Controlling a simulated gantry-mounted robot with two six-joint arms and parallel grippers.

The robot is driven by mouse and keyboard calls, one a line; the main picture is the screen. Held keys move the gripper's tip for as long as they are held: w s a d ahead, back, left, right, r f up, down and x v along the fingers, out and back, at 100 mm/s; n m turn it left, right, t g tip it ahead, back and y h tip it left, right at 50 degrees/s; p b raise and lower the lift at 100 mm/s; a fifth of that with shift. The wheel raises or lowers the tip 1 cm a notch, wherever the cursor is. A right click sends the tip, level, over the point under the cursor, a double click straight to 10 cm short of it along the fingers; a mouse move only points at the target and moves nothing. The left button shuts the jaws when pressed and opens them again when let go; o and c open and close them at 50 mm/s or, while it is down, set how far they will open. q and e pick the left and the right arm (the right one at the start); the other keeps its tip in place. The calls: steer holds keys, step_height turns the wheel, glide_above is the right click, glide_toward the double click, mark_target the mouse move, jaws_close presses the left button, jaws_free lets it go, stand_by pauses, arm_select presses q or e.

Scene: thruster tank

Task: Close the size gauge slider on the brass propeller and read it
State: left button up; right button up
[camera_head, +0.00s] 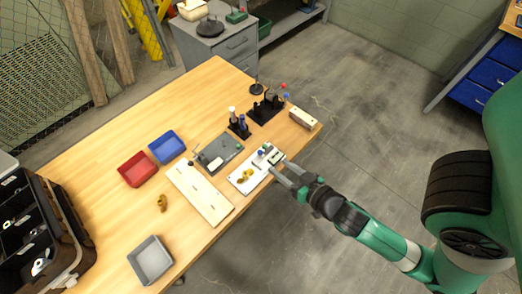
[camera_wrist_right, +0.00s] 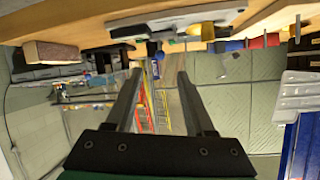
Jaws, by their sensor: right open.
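A white size gauge plate (camera_head: 238,184) lies near the table's right edge. A brass propeller (camera_head: 245,176) lies on it, and a block-like slider part with a blue spot (camera_head: 263,153) sits at its upper right end. I cannot tell the gap between slider and propeller, and any scale is too small to read. My right gripper (camera_head: 281,172) is open and empty, just right of the gauge at the table edge. Its two spread fingers also show in the wrist view (camera_wrist_right: 158,78). A second brass propeller (camera_head: 162,202) lies on the table to the left. My left gripper is not in view.
A long pale board (camera_head: 200,193) and a grey-green plate (camera_head: 218,152) lie left of the gauge. Red (camera_head: 138,169), blue (camera_head: 167,147) and grey (camera_head: 150,261) bins stand farther left. Black tool stands (camera_head: 265,110) and a wooden block (camera_head: 303,118) are behind the gauge.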

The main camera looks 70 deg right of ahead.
mark_target(260, 151)
steer(key=b+x, duration=0.2)
steer(key=x, duration=0.9)
steer(key=shift+w, duration=0.1)
jaws_close()
stand_by(1.0)
